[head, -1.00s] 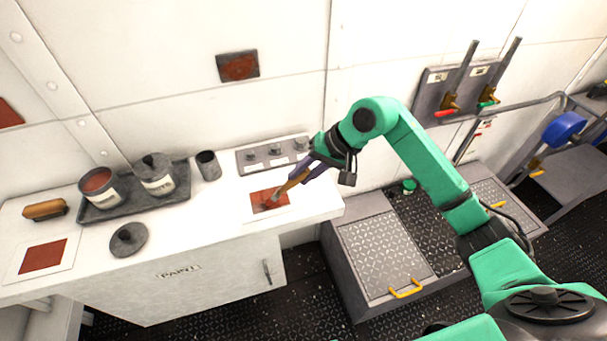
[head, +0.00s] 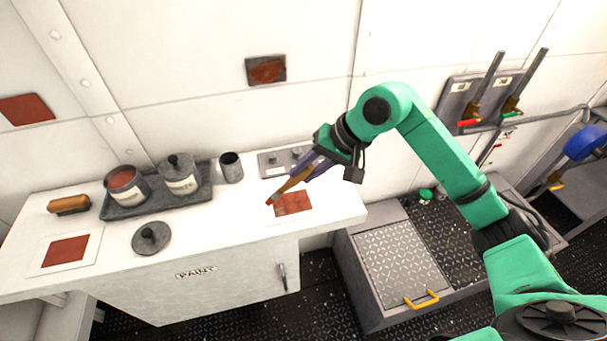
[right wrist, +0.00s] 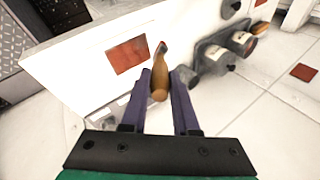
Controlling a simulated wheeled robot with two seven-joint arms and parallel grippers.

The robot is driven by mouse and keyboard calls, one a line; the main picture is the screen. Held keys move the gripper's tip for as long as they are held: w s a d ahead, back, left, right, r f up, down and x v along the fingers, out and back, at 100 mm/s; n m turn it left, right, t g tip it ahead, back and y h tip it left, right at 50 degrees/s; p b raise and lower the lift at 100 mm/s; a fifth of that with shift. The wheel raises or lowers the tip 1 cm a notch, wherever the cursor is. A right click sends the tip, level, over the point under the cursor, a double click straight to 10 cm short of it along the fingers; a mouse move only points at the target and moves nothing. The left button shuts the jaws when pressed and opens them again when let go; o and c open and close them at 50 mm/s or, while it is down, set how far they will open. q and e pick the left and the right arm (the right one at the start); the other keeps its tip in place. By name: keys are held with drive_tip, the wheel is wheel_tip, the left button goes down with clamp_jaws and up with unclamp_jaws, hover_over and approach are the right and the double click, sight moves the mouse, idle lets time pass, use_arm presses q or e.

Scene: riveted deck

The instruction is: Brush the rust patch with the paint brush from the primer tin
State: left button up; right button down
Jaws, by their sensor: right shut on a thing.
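My right gripper (head: 300,176) is shut on the paint brush (head: 287,188), which slants down to the left with its reddish tip lowest. The tip is just left of the red-brown rust patch (head: 294,203) on a white plate at the counter's right; I cannot tell whether it touches the counter. In the right wrist view the brush (right wrist: 159,78) stands between the fingers (right wrist: 161,84), its tip beside the patch (right wrist: 129,55). An open tin with red paint (head: 124,180), likely the primer tin, stands on a grey tray (head: 139,210). My left gripper is out of view.
A lidded tin (head: 180,176) shares the tray. A grey cup (head: 231,168), a loose lid (head: 151,238), a scrubbing brush (head: 69,205) and another red patch (head: 65,251) are on the counter. A grey panel (head: 280,162) lies behind the right-hand patch. More patches (head: 265,70) are on the wall.

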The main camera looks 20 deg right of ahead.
drive_tip(key=r+p, duration=0.1)
drive_tip(key=r, duration=0.2)
drive_tip(key=shift+a+r, duration=0.2)
drive_tip(key=shift+d+r, duration=0.1)
drive_tip(key=shift+r, duration=0.2)
idle(0.5)
drive_tip(key=shift+f+b, duration=0.65)
drive_tip(key=shift+b, duration=0.1)
drive_tip(key=shift+r, duration=0.1)
